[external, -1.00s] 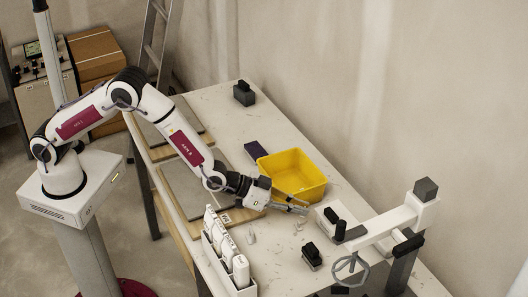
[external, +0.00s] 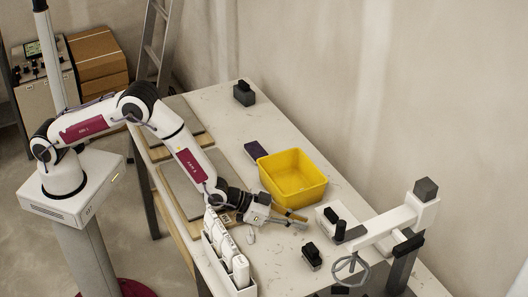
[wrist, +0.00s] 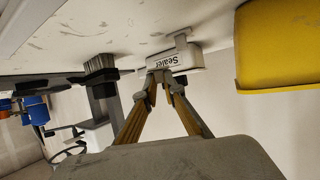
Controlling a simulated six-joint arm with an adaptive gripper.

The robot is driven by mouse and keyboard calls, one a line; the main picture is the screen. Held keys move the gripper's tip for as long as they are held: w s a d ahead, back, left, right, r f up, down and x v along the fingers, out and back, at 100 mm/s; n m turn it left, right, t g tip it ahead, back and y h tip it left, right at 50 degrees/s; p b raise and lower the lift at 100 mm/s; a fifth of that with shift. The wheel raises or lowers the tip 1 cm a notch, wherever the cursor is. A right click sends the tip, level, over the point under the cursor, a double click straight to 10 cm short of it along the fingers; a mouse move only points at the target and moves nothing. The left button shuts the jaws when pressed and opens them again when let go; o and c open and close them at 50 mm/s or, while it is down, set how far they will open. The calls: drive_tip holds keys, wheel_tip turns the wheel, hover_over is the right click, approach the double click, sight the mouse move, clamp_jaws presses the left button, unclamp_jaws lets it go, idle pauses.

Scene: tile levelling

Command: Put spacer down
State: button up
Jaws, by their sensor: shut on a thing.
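My gripper (external: 298,220) is low over the right part of the table, in front of the yellow bin. In the wrist view my gripper (wrist: 161,78) has its two yellow-brown fingers drawn together at the tips, shut on the spacer. The spacer is too small and too covered by the fingertips to make out. A small pale piece (external: 250,238) lies on the table to the left of the gripper; I cannot tell whether it is another spacer.
The yellow bin (external: 293,190) stands behind the gripper. A white box marked Sealer (wrist: 177,60) is beyond the fingertips. A rack of white bottles (external: 225,260) stands at the front.

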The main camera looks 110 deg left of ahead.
sight(297, 235)
drive_tip(key=shift+f, duration=1.85)
drive_tip(key=shift+f, duration=0.1)
drive_tip(key=o, duration=0.4)
drive_tip(key=shift+s+d+r, duration=0.1)
drive_tip(key=shift+s+r, duration=0.2)
drive_tip(key=shift+v, duration=3.4)
